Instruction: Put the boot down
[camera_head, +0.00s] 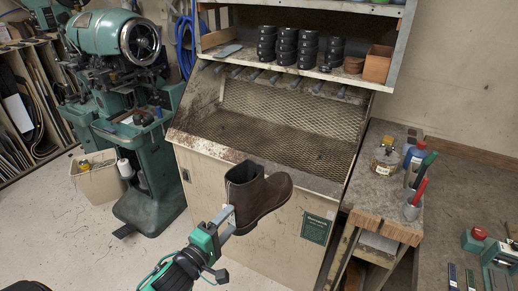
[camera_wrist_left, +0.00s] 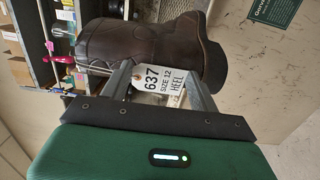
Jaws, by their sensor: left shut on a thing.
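A dark brown boot (camera_head: 262,197) is held in the air in front of the cabinet with the sloped mesh top, its toe pointing right in the head view. My left gripper (camera_head: 229,217) is shut on the boot at its left side. In the left wrist view the boot (camera_wrist_left: 150,48) lies across the top of the picture between my grey fingers (camera_wrist_left: 160,84). My right gripper is not in view.
The mesh bench (camera_head: 290,112) is bare under a shelf with stacks of black rolls (camera_head: 287,45). A worktable (camera_head: 378,187) with bottles and cups stands at the right. A green machine (camera_head: 112,35) stands at the left, with a bin (camera_head: 97,178) beside it.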

